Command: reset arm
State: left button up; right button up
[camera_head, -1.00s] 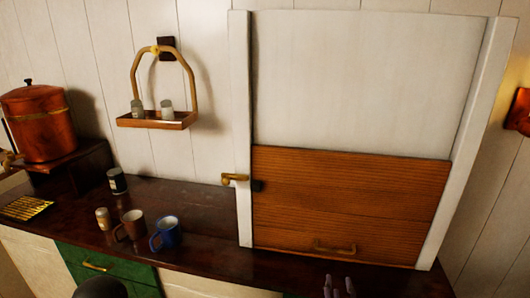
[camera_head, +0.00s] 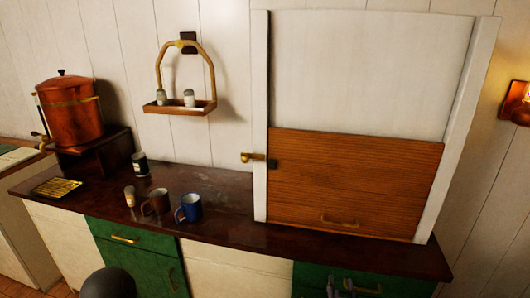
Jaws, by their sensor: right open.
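My right gripper (camera_head: 340,288) shows only as fingertips at the bottom edge, in front of the green drawer front below the counter. The fingers stand apart with nothing seen between them; the rest of the gripper is cut off by the frame. My left gripper is not in view. A dark rounded part of my own body shows at the bottom left.
The dark wooden counter (camera_head: 230,230) holds a brown mug (camera_head: 157,203), a blue mug (camera_head: 188,208), small jars and a yellow grille (camera_head: 56,187). A copper pot (camera_head: 70,112) stands left. A wooden shutter (camera_head: 350,185) and hanging shelf (camera_head: 180,107) are on the wall.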

jog(key=s+a+f+m+g+y+p, duration=0.1)
jog(key=a+f+m+g, duration=0.15)
jog(key=f, duration=0.45)
jog(key=s+a+f+m+g+y, duration=0.1)
jog(key=s+f+m+g+y, duration=0.15)
jog(key=f, duration=0.35)
jog(key=a+f+m+g+y+p, duration=0.1)
jog(key=f+m+g, duration=0.15)
jog(key=f, duration=0.45)
jog(key=s+a+f+m+g+y, duration=0.1)
jog(key=s+a+f+m+g, duration=0.1)
jog(key=s+f, duration=0.5)
jog(key=s+a+f+m+g+y, duration=0.1)
jog(key=s+a+f+m+g, duration=0.2)
jog(key=s+f+m+g, duration=0.2)
jog(key=s+f+m, duration=0.2)
jog(key=s, duration=0.1)
jog(key=shift+s+a+f+p, duration=0.15)
jog(key=shift+s+f+p, duration=0.2)
jog(key=shift+s+p, duration=0.05)
jog(key=shift+m, duration=0.25)
